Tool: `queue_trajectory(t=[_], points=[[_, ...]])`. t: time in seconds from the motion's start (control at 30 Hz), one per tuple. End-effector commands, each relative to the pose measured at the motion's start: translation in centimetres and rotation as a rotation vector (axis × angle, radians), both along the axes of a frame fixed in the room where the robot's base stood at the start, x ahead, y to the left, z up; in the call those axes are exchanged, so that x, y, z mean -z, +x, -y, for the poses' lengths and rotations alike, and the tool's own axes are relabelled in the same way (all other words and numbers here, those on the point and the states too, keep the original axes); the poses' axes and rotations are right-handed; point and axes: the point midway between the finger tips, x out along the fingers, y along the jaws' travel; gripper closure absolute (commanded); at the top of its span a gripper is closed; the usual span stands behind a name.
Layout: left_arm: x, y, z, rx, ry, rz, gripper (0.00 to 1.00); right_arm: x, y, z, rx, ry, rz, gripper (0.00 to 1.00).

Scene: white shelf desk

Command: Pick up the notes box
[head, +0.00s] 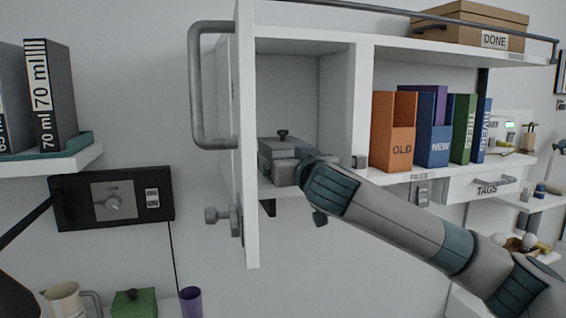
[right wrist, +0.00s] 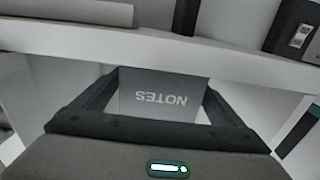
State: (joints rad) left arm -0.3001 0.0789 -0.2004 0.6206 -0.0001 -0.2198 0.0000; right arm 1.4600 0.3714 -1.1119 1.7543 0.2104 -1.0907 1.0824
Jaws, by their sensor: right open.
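The notes box (right wrist: 158,98) is a grey box with "NOTES" printed on its face, upside down in the right wrist view. My right gripper (right wrist: 162,82) is open, and its two dark fingers show to the left and right of the box face. Whether the fingers touch the box cannot be told. My left gripper is not in view.
The shelf's white door (head: 247,120) stands open left of the gripper, with a grey handle (head: 196,90). A divider (head: 352,100) separates the compartment from orange, blue and green file boxes (head: 393,135). A "DONE" box (head: 470,22) sits above.

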Motion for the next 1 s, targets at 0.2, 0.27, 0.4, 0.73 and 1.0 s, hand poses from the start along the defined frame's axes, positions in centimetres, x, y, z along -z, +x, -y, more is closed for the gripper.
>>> queue_trajectory(t=[0.2, 0.27, 0.4, 0.73, 1.0], points=[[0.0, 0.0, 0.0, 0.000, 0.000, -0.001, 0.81, 0.0, 0.0, 0.0, 0.000, 0.000, 0.000, 0.20], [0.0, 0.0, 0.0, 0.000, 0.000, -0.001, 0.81, 0.0, 0.0, 0.0, 0.000, 0.000, 0.000, 0.34], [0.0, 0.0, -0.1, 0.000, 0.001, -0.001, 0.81, -0.1, 0.0, 0.0, 0.000, 0.001, 0.002, 0.58], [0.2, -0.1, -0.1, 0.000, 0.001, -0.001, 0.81, -0.5, 0.0, 0.0, 0.001, 0.002, 0.003, 0.58], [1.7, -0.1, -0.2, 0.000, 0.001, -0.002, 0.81, -3.4, 0.0, 0.0, 0.000, 0.004, 0.005, 0.58]])
